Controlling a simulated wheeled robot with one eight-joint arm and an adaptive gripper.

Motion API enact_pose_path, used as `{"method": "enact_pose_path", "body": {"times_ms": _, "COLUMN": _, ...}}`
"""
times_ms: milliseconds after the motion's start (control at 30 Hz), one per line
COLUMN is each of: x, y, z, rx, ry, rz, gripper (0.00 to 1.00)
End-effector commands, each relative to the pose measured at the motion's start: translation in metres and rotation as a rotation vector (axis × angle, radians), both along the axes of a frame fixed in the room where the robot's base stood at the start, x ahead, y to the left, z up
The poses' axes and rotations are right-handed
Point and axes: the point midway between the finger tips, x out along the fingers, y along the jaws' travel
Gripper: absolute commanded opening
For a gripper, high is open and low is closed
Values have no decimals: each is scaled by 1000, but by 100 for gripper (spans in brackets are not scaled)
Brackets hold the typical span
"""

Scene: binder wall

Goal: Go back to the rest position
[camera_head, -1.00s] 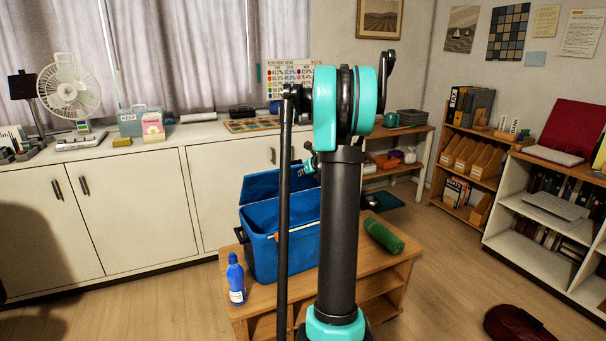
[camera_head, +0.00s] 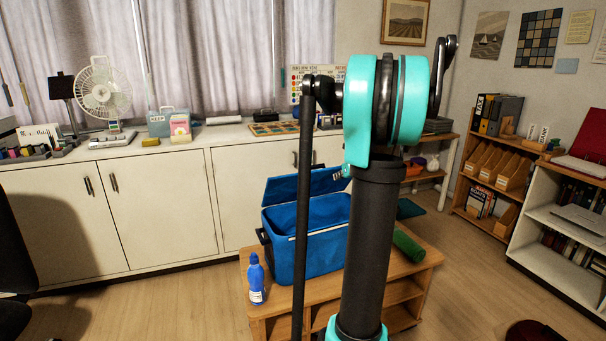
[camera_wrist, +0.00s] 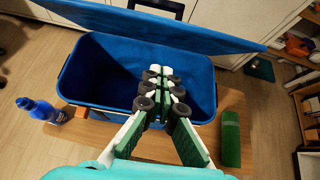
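My gripper (camera_wrist: 160,80) shows in the wrist view with its green and white fingers drawn together at the tips. I see nothing held between them. It is above the open blue cooler box (camera_wrist: 86,72), whose lid (camera_wrist: 170,22) is raised at the back. In the head view, the cooler box (camera_head: 287,257) stands on a low wooden table (camera_head: 262,309). My arm's dark link and teal joint cover the middle of that view and hide most of the gripper.
A blue bottle (camera_head: 256,281) stands at the table's left front. A green cylinder (camera_head: 408,246) lies on its right side. White cabinets (camera_head: 160,210) line the back wall, and shelves (camera_head: 545,225) stand at the right. Open floor lies left of the table.

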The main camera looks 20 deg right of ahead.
Motion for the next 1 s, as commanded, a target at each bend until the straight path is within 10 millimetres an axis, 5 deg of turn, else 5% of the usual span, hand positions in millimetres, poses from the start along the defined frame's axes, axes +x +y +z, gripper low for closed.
{"method": "enact_pose_path", "body": {"times_ms": 167, "x": -5, "y": 13, "z": -3, "rx": -49, "ry": 9, "rz": 47, "gripper": 0}}
{"method": "enact_pose_path", "body": {"times_ms": 367, "x": -44, "y": 86, "z": -29, "rx": -387, "ry": 58, "rz": 371, "gripper": 0}}
{"method": "enact_pose_path", "body": {"times_ms": 500, "x": -91, "y": 144, "z": -56, "rx": -704, "ry": 83, "rz": 704, "gripper": 0}}
{"method": "enact_pose_path", "body": {"times_ms": 700, "x": -167, "y": 204, "z": -97, "rx": -1131, "ry": 81, "rz": 1204, "gripper": 0}}
{"method": "enact_pose_path", "body": {"times_ms": 1000, "x": -287, "y": 248, "z": -156, "rx": -1674, "ry": -8, "rz": 1972, "gripper": 0}}
